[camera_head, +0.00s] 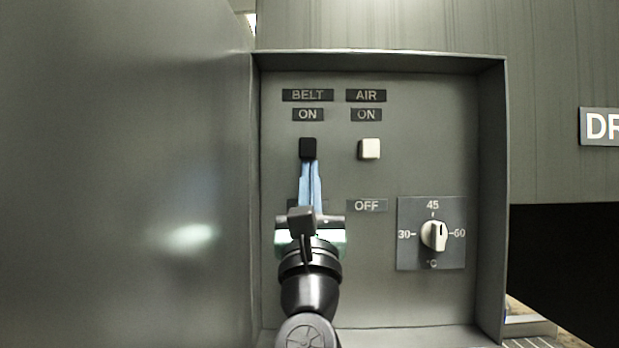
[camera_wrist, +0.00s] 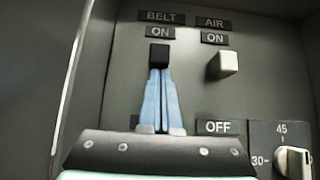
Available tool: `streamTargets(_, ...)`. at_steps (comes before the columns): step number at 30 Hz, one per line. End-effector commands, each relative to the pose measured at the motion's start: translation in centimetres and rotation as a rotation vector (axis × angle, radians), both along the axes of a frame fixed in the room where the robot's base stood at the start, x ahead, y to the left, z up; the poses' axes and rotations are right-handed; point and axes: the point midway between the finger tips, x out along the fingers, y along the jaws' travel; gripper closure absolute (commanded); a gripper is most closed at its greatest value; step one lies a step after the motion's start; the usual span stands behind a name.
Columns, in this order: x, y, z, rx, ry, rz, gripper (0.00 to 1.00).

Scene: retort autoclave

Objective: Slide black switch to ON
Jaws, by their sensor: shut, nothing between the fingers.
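The black switch (camera_head: 308,148) is a small square knob under the BELT and ON labels on the grey panel. It stands just below its ON label (camera_head: 307,115), and it also shows in the wrist view (camera_wrist: 159,55). My gripper (camera_head: 310,166) is shut, with its blue fingers together and pointing up. The fingertips are at the lower edge of the black switch and seem to touch it; exact contact cannot be told. In the wrist view the fingertips (camera_wrist: 158,71) also end right under the knob. The label below the black switch is mostly hidden by my gripper.
A white switch (camera_head: 369,149) under AIR stands close to the right, near its ON label, with OFF (camera_head: 367,206) below. A white dial (camera_head: 434,236) is at lower right. The panel is recessed, with a raised frame (camera_head: 490,200) and a grey wall (camera_head: 120,180) at left.

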Motion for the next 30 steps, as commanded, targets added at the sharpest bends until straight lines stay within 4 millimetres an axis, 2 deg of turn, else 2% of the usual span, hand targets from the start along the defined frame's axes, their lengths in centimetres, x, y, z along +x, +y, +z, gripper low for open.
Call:
streamTargets(8,-0.3,0.1,0.5,0.001,-0.01,0.001,1.0)
streamTargets(13,-0.2,0.1,-0.2,0.001,-0.01,0.001,1.0)
streamTargets(22,0.1,0.7,-4.9,0.001,-0.003,-0.003,1.0)
streamTargets(30,-4.1,0.8,-8.4,-0.001,-0.003,-0.004,1.0)
